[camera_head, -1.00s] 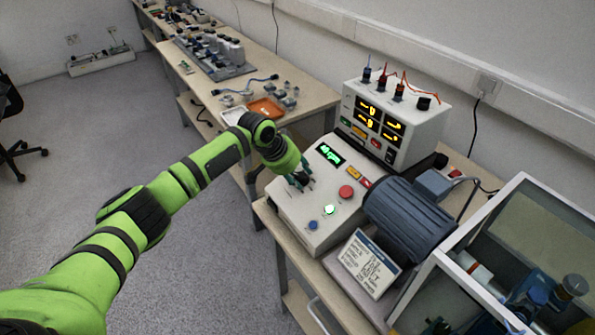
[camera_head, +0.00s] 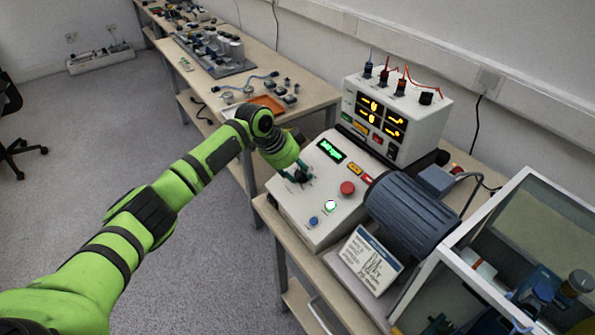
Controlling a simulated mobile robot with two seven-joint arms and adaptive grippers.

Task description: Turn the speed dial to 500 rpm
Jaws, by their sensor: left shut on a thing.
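The control box (camera_head: 300,213) is a white sloped panel on the bench. It carries a green-lit display (camera_head: 331,150) whose digits are too small to read, a red button (camera_head: 347,188), a lit green button (camera_head: 330,206) and a blue button (camera_head: 313,221). My left gripper (camera_head: 301,178) reaches the panel's upper left from above and is shut on the dark speed dial (camera_head: 303,180). The fingers hide most of the dial and part of its scale. My right gripper is not in view.
A blue-grey motor (camera_head: 411,217) stands right of the panel, with a printed card (camera_head: 370,262) in front. A meter box (camera_head: 395,113) with amber readouts and cables stands behind. A white-framed enclosure (camera_head: 490,240) is at right. Another bench holds an orange tray (camera_head: 266,104).

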